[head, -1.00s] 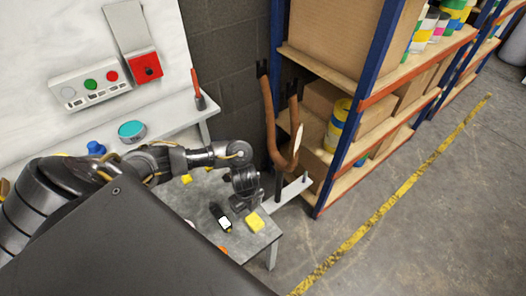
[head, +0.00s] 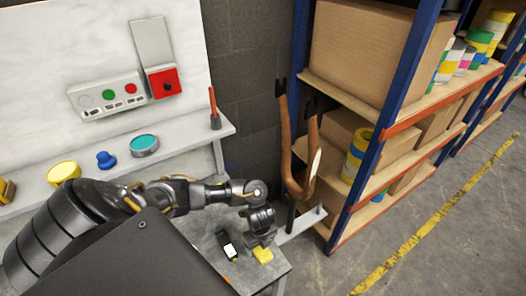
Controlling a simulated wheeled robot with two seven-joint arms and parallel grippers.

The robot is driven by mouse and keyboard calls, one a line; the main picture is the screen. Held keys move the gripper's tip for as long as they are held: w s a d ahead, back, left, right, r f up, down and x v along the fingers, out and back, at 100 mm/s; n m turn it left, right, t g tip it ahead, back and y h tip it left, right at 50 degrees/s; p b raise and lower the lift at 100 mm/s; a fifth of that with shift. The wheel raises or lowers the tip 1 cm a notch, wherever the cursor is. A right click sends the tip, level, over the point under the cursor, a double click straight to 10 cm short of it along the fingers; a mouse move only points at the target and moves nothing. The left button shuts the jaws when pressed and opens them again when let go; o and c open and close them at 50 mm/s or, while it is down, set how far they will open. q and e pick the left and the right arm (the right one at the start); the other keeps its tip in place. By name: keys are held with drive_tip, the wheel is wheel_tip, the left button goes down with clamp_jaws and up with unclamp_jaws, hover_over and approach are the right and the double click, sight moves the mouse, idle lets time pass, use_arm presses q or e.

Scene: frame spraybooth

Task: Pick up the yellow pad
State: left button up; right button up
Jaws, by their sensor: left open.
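The yellow pad (head: 263,256) lies on the grey table (head: 274,274) near its right edge in the head view. My left gripper (head: 260,241) points down right over the pad, and its fingers hide the pad's far part. The gripper is open; I cannot tell whether the fingers touch the pad. My right gripper is not in view.
A black bottle with a white label (head: 228,245) lies just left of the pad. A shelf behind holds a teal-topped tin (head: 145,144), a blue knob-like object (head: 106,160) and a yellow bowl (head: 64,172). Brown hoses (head: 299,185) hang beside the blue rack (head: 393,90).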

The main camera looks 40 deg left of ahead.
sight(262, 251)
use_arm(q)
drive_tip(key=shift+w+d+f+b, duration=0.1)
drive_tip(key=shift+d+f+b, duration=0.1)
drive_tip(key=shift+f, duration=0.65)
drive_tip(key=shift+s+d+f+b, duration=0.1)
drive_tip(key=shift+f+b, duration=0.05)
drive_tip(key=shift+f, duration=0.75)
drive_tip(key=shift+w+d+f+b, duration=0.1)
drive_tip(key=shift+f+b, duration=0.1)
drive_tip(key=shift+f, duration=0.65)
drive_tip(key=shift+c, duration=0.2)
drive_tip(key=c, duration=1)
drive_tip(key=shift+r, duration=0.1)
